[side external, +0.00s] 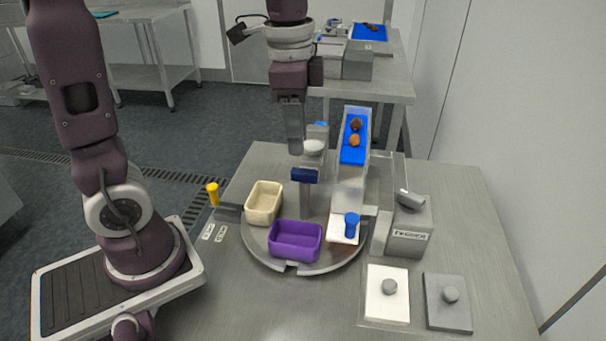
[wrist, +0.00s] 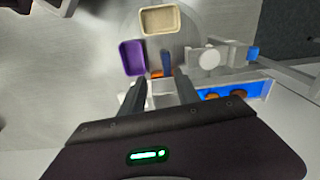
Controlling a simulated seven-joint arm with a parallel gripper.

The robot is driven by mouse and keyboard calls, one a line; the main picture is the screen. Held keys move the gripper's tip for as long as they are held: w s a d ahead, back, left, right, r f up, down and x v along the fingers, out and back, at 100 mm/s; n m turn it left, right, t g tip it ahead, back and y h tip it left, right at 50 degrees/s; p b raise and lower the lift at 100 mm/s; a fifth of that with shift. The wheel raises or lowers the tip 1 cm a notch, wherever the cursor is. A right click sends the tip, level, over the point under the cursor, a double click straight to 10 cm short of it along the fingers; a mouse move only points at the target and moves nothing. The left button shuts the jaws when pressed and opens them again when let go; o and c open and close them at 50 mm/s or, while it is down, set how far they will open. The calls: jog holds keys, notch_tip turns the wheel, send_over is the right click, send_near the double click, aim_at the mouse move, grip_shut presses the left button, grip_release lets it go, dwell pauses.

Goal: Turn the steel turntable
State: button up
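The round steel turntable (side external: 333,262) lies on the bench. It carries a cream tub (side external: 264,203) and a purple tub (side external: 296,240). A post with a dark blue top (side external: 305,175) stands near its middle. My gripper (side external: 295,150) hangs above the turntable's far part, fingers pointing down, touching nothing. In the wrist view my gripper (wrist: 160,82) has its fingers apart with nothing between them. The cream tub (wrist: 160,20) and purple tub (wrist: 132,57) show beyond the fingertips.
A chute with a blue bed (side external: 355,138) holding dates slopes down behind the turntable. A grey box with a lever (side external: 408,235) and two knobbed plates (side external: 387,305) (side external: 449,312) stand further right.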

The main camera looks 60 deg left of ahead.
aim_at(305, 171)
jog(key=shift+w+a+f+m+g, duration=0.2)
jog(key=shift+w+f+m, duration=0.1)
jog(key=shift+w+f, duration=0.25)
jog(key=shift+w+a+f+m+g, duration=0.2)
jog(key=shift+w+f+m, duration=0.1)
jog(key=shift+w+f, duration=0.2)
notch_tip(305, 171, down, 7)
jog(key=shift+d+r, duration=0.1)
jog(key=shift+r, duration=0.05)
jog(key=shift+c, duration=0.2)
grip_shut()
jog(key=shift+r, duration=0.1)
